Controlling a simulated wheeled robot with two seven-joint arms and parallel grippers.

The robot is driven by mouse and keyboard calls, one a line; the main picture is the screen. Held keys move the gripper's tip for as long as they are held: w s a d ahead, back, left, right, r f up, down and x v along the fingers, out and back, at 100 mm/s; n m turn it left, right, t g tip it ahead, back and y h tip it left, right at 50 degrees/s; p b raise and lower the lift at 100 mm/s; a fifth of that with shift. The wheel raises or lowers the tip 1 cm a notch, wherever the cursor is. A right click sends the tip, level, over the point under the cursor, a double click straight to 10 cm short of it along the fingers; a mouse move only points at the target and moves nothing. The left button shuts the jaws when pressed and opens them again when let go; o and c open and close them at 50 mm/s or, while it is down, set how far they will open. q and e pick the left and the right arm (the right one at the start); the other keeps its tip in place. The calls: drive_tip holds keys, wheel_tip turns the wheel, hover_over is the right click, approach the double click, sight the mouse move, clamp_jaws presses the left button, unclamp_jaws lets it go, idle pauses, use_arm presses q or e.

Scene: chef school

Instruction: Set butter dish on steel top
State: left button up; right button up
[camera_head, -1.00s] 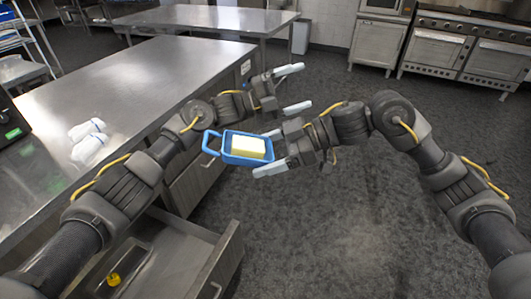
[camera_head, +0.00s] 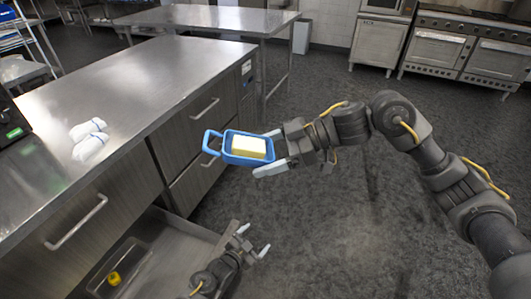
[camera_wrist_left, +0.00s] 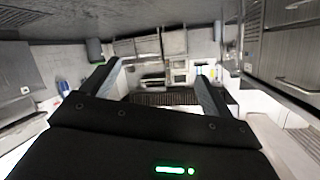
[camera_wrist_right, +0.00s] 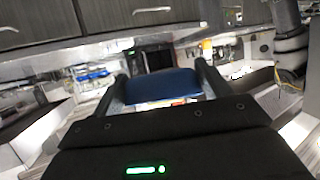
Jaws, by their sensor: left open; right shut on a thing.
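The blue butter dish (camera_head: 228,157) with a pale yellow block of butter (camera_head: 253,147) is held level in the air beside the steel counter. My right gripper (camera_head: 272,156) is shut on the dish's right side; the dish's blue side also shows between the fingers in the right wrist view (camera_wrist_right: 163,85). The steel top (camera_head: 150,75) is to the left of the dish. My left gripper (camera_head: 254,241) is open and empty, low in front of the open drawer. In the left wrist view its fingers (camera_wrist_left: 156,82) are apart with nothing between them.
White rolled cloths (camera_head: 88,137) lie on the steel top near its left side. An open drawer (camera_head: 190,235) juts out below the counter with a small yellow object (camera_head: 114,279) inside. A second steel table (camera_head: 205,17) and ovens (camera_head: 465,50) stand behind. The floor at right is clear.

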use_arm(q)
drive_tip(key=s+a+f+n+g+y, duration=0.2)
drive_tip(key=s+a+f, duration=0.2)
drive_tip(key=s+f, duration=0.6)
drive_tip(key=s+a+f+n+g+y, duration=0.2)
drive_tip(key=s+a+f+n+y, duration=0.15)
drive_tip(key=s+f, duration=0.7)
drive_tip(key=s+a+f+n+g+y, duration=0.1)
drive_tip(key=s+a+f+n+g, duration=0.1)
drive_tip(key=s+a, duration=0.8)
drive_tip(key=s+a+f+n+g+y, duration=0.2)
drive_tip(key=s+a+f+g, duration=0.2)
drive_tip(key=s+a, duration=0.7)
drive_tip(key=s+f, duration=0.1)
drive_tip(key=s, duration=0.5)
drive_tip(key=shift+s, duration=0.25)
drive_tip(key=shift+f+y, duration=0.1)
drive_tip(key=shift+y, duration=0.15)
